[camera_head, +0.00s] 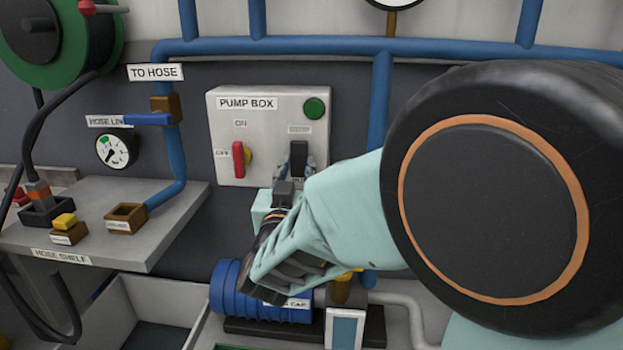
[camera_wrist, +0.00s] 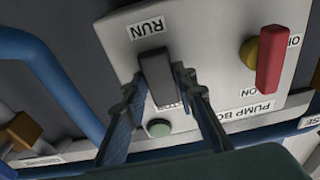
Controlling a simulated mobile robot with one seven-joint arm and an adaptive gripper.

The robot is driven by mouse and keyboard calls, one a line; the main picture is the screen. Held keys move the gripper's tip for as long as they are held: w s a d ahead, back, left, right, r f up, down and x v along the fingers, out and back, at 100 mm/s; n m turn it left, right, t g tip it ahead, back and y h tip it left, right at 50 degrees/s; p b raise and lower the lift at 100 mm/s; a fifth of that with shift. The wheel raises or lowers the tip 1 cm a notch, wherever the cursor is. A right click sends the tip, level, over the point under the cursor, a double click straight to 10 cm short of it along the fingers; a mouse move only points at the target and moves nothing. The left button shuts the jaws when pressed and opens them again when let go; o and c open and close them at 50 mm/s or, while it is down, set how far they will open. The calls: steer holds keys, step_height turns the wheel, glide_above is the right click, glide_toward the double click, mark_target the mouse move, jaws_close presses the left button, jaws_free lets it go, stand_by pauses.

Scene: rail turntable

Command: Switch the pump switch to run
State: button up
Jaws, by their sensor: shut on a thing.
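The pump switch is a dark grey lever (camera_wrist: 157,78) on the light grey pump box (camera_head: 225,105). In the wrist view, which is upside down, its end is close to the RUN label (camera_wrist: 146,28). In the head view it shows low on the right side of the box, partly hidden. My gripper (camera_wrist: 160,88) has one finger on each side of the lever and is shut on it. In the head view my gripper (camera_head: 290,178) reaches up to the box from below. Whether the lever is fully at RUN I cannot tell.
A red handle (camera_head: 238,160) stands upright at the box's left, with ON and OFF labels. A green round button (camera_head: 315,108) is above the switch. Blue pipes (camera_head: 379,100) run right of and above the box. A hose shelf (camera_head: 165,215) juts out at the left.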

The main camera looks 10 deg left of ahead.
steer(key=shift+w+f+t+b, duration=0.1)
steer(key=shift+f+t+b, duration=0.3)
steer(key=shift+b, duration=1.45)
steer(key=shift+w+f+t+b, duration=0.1)
steer(key=shift+t+b, duration=0.6)
steer(key=shift+b, duration=1.1)
steer(key=shift+t+b, duration=0.3)
steer(key=shift+b, duration=0.55)
steer(key=shift+r+b, duration=0.25)
steer(key=shift+b, duration=0.05)
steer(key=o, duration=1.1)
steer(key=v, duration=1.2)
steer(key=shift+f, duration=0.15)
